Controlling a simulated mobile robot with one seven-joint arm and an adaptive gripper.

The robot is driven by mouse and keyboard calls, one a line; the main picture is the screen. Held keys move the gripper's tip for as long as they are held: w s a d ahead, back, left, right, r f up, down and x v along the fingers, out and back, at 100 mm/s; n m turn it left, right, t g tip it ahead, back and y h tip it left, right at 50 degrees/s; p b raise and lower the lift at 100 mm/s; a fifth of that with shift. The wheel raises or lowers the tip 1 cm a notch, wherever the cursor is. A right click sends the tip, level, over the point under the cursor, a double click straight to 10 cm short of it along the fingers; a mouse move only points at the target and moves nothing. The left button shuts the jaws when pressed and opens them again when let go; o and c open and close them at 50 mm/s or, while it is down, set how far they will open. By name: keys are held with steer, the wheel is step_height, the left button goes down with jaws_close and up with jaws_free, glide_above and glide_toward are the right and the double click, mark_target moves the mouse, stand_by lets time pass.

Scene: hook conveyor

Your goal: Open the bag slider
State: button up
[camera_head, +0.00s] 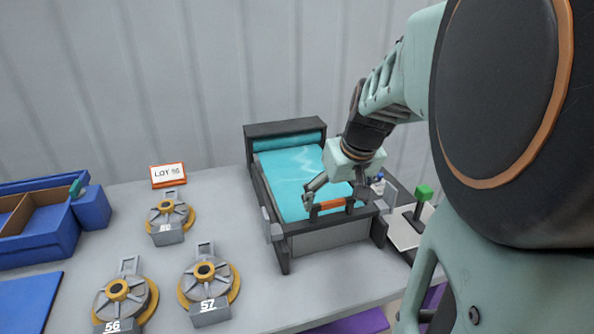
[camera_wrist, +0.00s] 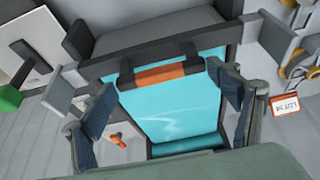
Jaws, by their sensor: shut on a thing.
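The bag slider appears as an orange bar with dark ends (camera_head: 330,205), lying across the near end of a teal sheet (camera_head: 290,180) in a dark grey frame. It also shows in the wrist view (camera_wrist: 168,74). My gripper (camera_head: 335,197) is over this bar, with one finger at each end of it. It is shut on the bar lengthwise, though the finger contacts are partly hidden. In the wrist view the two fingers (camera_wrist: 165,105) stand wide apart on either side of the teal sheet. A dark roller housing (camera_head: 285,128) closes the far end.
Three grey and yellow hook wheels (camera_head: 207,283) stand left of the frame, near an orange-edged lot sign (camera_head: 168,175). A blue bin (camera_head: 40,245) is at far left. A green-topped post (camera_head: 423,193) stands close on the right. Grey table between is clear.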

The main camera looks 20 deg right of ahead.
steer(key=shift+s, duration=0.5)
steer(key=o, duration=1.7)
steer(key=shift+w, duration=0.1)
